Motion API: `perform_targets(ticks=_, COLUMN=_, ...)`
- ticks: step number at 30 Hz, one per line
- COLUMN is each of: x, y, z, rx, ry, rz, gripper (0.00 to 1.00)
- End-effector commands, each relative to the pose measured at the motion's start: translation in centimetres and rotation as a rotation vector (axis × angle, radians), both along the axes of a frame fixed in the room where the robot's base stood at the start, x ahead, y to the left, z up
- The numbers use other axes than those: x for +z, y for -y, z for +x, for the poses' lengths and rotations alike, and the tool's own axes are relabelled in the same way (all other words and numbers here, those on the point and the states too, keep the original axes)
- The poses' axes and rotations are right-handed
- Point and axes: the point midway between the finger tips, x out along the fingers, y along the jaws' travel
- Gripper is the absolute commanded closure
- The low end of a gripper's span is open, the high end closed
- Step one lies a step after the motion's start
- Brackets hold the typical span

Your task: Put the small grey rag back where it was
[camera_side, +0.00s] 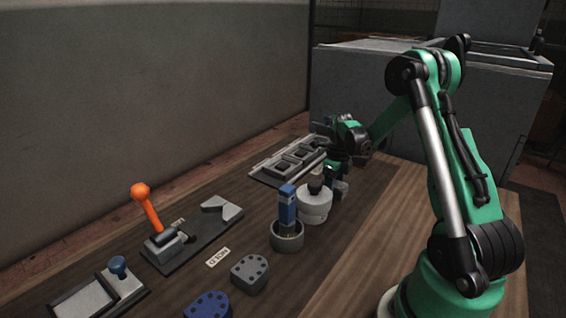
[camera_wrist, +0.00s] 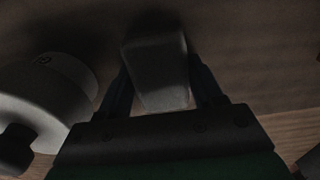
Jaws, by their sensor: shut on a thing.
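The small grey rag (camera_wrist: 157,72) shows in the wrist view as a pale grey block-like bundle between the two dark fingers. My gripper (camera_wrist: 160,80) is shut on it. In the side view my gripper (camera_side: 338,180) points down at the far part of the wooden table, just right of and behind a white round pot with a black knob (camera_side: 314,205). A small grey piece of the rag (camera_side: 341,190) shows under it there. I cannot tell whether the rag touches the table. The pot also shows close by at the left of the wrist view (camera_wrist: 45,95).
A grey cup (camera_side: 287,240) holding a blue-handled tool (camera_side: 287,204) stands in front of the pot. A compartment tray (camera_side: 268,171) lies behind. An orange-lever press (camera_side: 145,205), a label (camera_side: 217,257) and grey and blue holed blocks (camera_side: 250,272) are nearer. The right table strip is clear.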

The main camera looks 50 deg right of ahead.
Motion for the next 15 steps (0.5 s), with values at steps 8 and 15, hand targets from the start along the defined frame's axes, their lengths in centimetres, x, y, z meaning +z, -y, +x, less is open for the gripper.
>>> perform_targets(ticks=8, x=-0.21, y=0.00, z=0.00, rx=0.000, ry=0.000, rz=0.000, gripper=0.09)
perform_targets(ticks=15, x=-0.11, y=0.00, z=0.00, rx=0.000, ry=0.000, rz=0.000, gripper=0.09)
